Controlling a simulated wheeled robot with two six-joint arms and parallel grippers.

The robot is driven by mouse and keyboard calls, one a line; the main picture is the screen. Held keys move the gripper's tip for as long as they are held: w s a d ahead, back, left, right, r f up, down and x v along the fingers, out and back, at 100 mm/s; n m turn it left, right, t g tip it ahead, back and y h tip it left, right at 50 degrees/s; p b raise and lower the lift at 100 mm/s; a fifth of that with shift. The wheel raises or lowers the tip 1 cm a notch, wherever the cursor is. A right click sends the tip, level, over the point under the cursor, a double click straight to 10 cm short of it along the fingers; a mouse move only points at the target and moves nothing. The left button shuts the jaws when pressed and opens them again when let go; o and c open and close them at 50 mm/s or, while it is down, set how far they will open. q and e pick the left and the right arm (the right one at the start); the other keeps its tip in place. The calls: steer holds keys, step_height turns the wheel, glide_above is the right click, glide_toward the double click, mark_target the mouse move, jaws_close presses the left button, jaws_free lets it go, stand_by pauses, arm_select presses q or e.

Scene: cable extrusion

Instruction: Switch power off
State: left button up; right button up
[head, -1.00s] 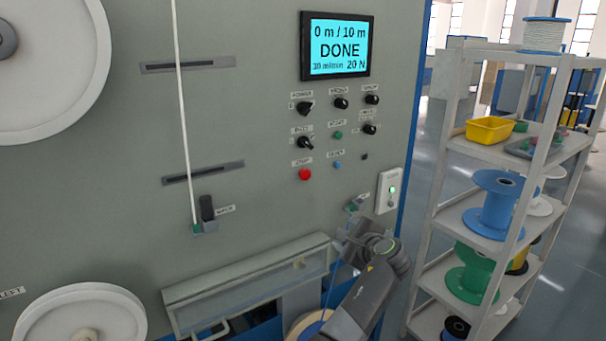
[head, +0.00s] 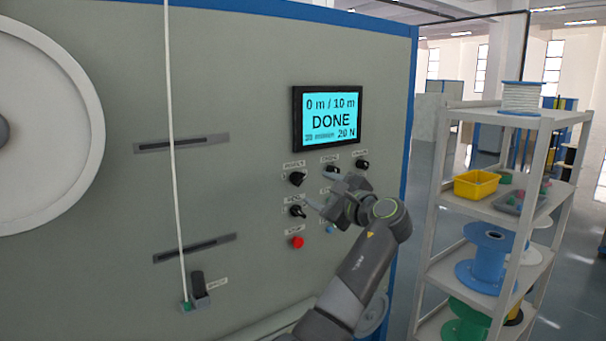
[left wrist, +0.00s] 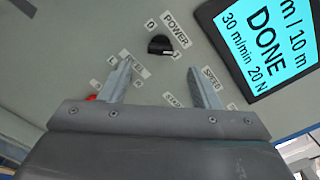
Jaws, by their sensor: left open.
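The black power knob (head: 297,178) is on the grey machine panel, under the POWER label and below the screen (head: 326,118), which reads DONE. My left gripper (head: 323,192) is in front of the panel, just right of and below the knob, and hides some controls. In the left wrist view, the power knob (left wrist: 159,45) lies beyond the gap between the fingertips of my left gripper (left wrist: 160,70), which is open and empty. The fingers appear apart from the knob. My right gripper is not in view.
A second black knob (head: 297,211) and a red stop button (head: 297,242) sit below the power knob. A white cable (head: 173,180) runs down the panel at left. A shelf with spools and a yellow bin (head: 476,184) stands at right.

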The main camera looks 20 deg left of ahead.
mark_target(302, 181)
arm_select(q)
steer(key=p+x, duration=0.2)
steer(key=x, duration=0.4)
steer(key=shift+w+a+r, duration=0.1)
steer(key=shift+w+a, duration=0.45)
steer(key=shift+a, duration=0.05)
steer(key=c, duration=1)
